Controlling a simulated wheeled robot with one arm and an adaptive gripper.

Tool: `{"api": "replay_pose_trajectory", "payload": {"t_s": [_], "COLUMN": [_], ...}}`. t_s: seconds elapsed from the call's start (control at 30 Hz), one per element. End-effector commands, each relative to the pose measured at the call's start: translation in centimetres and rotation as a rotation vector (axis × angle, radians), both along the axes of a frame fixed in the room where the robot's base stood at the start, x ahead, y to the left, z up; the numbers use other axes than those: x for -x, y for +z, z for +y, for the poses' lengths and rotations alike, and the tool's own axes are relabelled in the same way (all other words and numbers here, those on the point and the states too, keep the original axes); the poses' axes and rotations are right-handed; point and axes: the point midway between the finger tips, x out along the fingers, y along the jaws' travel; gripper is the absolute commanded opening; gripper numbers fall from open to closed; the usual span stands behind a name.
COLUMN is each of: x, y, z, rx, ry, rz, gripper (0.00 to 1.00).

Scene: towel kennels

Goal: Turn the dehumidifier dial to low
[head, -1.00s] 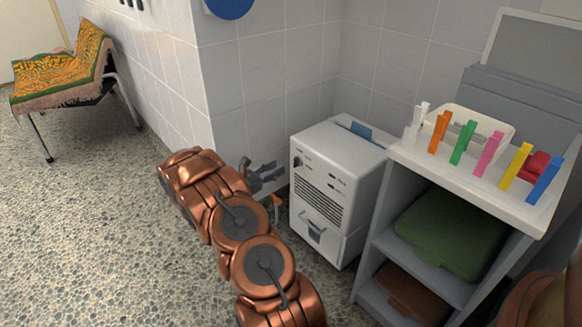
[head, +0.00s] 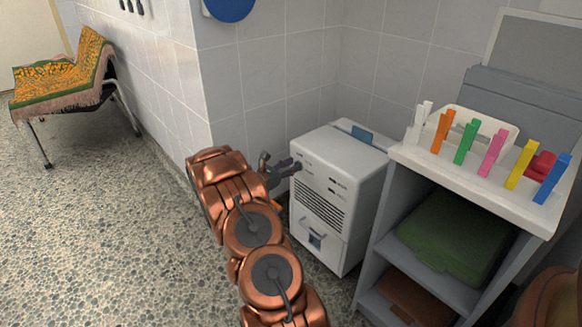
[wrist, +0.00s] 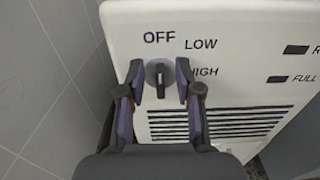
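The dehumidifier (head: 345,172) is a white box with a front grille, standing by the tiled wall corner. In the wrist view its front panel (wrist: 235,20) shows the words OFF, LOW and HIGH. The dark dial (wrist: 158,70) sits below OFF, and its raised grip stands upright, pointing at OFF. My gripper (wrist: 158,82) is open, with one finger on each side of the dial and a visible gap on both sides. In the head view my gripper (head: 282,170) is at the upper left of the dehumidifier's front, and it hides the dial there.
A shelf unit (head: 372,255) stands close to the right of the dehumidifier, with coloured clips along its top and a green folded item inside. Tiled wall (head: 265,90) is behind and to the left. A bench with an orange cover (head: 70,75) is far left. The speckled floor at left is clear.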

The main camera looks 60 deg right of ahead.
Motion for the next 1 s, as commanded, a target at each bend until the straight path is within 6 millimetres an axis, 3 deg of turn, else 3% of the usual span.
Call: {"api": "replay_pose_trajectory", "payload": {"t_s": [0.03, 0.3, 0.73, 1.0], "x": [0.00, -0.02, 0.02, 0.21], "y": [0.00, 0.01, 0.00, -0.03], "z": [0.01, 0.02, 0.02, 0.05], "rx": [0.000, 0.000, 0.004, 0.035], "ry": [0.000, 0.000, 0.000, 0.001], "rz": [0.000, -0.001, -0.014, -0.127], "gripper": [0.27, 0.00, 0.00, 0.00]}}
